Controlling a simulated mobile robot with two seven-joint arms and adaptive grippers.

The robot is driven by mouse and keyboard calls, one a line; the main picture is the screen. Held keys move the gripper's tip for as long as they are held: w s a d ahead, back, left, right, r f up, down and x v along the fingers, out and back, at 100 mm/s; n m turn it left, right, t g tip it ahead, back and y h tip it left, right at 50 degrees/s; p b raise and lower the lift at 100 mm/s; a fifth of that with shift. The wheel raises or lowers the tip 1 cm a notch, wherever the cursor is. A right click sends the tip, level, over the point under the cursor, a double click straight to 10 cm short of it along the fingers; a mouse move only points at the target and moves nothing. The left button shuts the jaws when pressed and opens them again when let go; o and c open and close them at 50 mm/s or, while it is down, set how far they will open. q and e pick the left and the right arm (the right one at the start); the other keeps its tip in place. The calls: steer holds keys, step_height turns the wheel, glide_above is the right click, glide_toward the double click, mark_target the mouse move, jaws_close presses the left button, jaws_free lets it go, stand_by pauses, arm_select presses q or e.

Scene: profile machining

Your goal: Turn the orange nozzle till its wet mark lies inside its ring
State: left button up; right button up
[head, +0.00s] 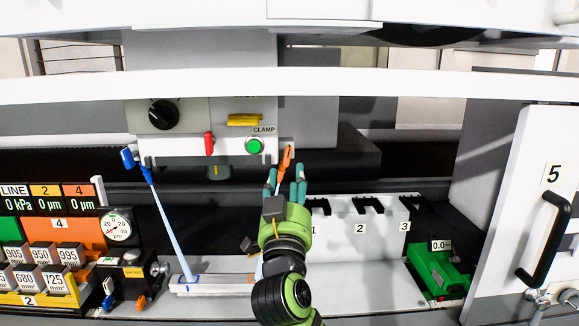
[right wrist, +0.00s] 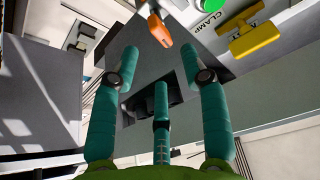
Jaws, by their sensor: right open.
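The orange nozzle (head: 287,157) hangs at the right end of the machine head's underside, beside the CLAMP panel. It also shows in the right wrist view (right wrist: 159,30), just beyond the fingertips. My right gripper (head: 287,176) is open and empty below the nozzle, its teal fingers pointing up at it. In the right wrist view the fingers (right wrist: 160,52) are spread, with the nozzle apart from them. A white plate (head: 212,287) lies below; a small orange patch (head: 251,279) shows on it beside my arm. My arm hides the area right of that, so the wet mark and ring cannot be made out. My left gripper is out of view.
A blue nozzle (head: 127,158) at the left sends a pale blue jet (head: 168,220) down to the plate. A red lever (head: 209,143), a yellow handle (head: 244,120) and a green button (head: 254,146) sit close by. A numbered rack (head: 345,233) stands right of my arm.

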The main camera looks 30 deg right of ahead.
steer(key=v, duration=0.6)
stand_by(0.4)
